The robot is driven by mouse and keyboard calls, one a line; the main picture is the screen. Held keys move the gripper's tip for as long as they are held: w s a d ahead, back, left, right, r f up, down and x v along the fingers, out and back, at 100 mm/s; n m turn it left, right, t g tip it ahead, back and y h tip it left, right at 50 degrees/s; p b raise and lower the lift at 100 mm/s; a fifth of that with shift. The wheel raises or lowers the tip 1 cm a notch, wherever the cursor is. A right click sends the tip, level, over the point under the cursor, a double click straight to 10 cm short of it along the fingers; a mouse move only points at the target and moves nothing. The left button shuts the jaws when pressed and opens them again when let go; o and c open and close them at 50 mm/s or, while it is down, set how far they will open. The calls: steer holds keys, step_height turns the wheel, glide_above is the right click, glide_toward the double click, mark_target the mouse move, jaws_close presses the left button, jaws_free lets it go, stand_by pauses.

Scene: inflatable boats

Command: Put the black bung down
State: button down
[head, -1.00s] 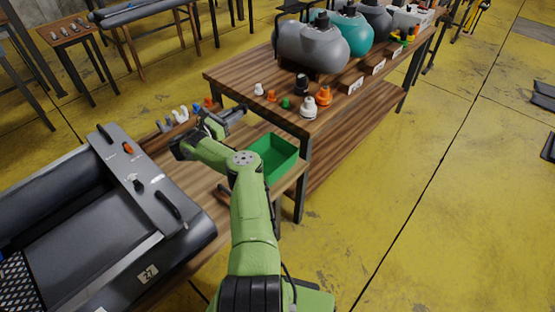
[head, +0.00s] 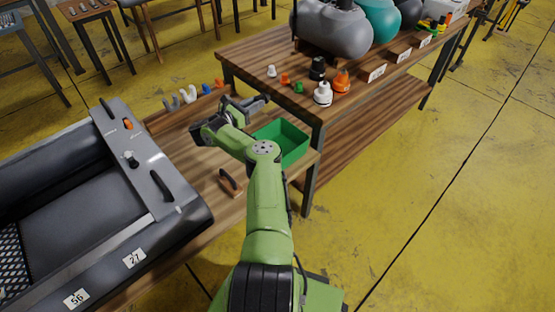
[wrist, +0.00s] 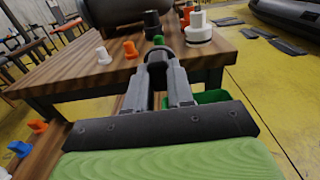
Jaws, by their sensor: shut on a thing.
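My gripper (wrist: 157,78) points at the wooden bench in the wrist view, its two grey fingers close together on the black bung (wrist: 157,56). The bung is a small dark round piece at the fingertips, partly hidden by them. The bung cannot be made out clearly there. In the wrist view the bung appears in front of the bench top (wrist: 75,72); I cannot tell whether it touches anything.
White, orange, green and black valve parts stand on the bench top, including a white one (head: 323,94) and a black one (head: 318,68). A grey boat (head: 90,190) lies left. A wooden-handled tool (head: 229,182) lies on the lower shelf.

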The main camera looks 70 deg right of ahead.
step_height(320, 180, down, 4)
steer(key=shift+r+b, duration=0.2)
steer(key=shift+b, duration=0.9)
steer(key=shift+w+r, duration=0.1)
steer(key=shift+r, duration=0.05)
steer(key=w+a+r+n+t+p, duration=0.3)
steer(key=w+a+r+n+t, duration=0.3)
steer(key=w+a+t, duration=0.4)
steer(key=w+a+r+n+t+p, duration=0.3)
steer(key=w+a+r+n+t, duration=0.3)
steer(key=w+a, duration=0.65)
steer(key=w+a+r+n+t+y+p, duration=0.2)
steer(key=a+r+t+y, duration=0.15)
steer(key=a, duration=0.45)
steer(key=w+a+r+n+t+y+p, duration=0.1)
steer(key=a+r+n+t+y, duration=0.2)
steer(key=a, duration=0.4)
steer(key=s+a+r+n+t+y+p, duration=0.1)
steer(key=s+a+n+t+y, duration=0.1)
steer(key=a, duration=0.7)
steer(key=s+a+r+n+t+y+p, duration=0.1)
steer(key=s+a+n+y, duration=0.2)
steer(key=a+y, duration=0.4)
steer(key=shift+a+n+t+p, duration=0.4)
steer(key=shift+a+n, duration=0.3)
steer(key=shift+a, duration=0.5)
steer(key=shift+y, duration=0.25)
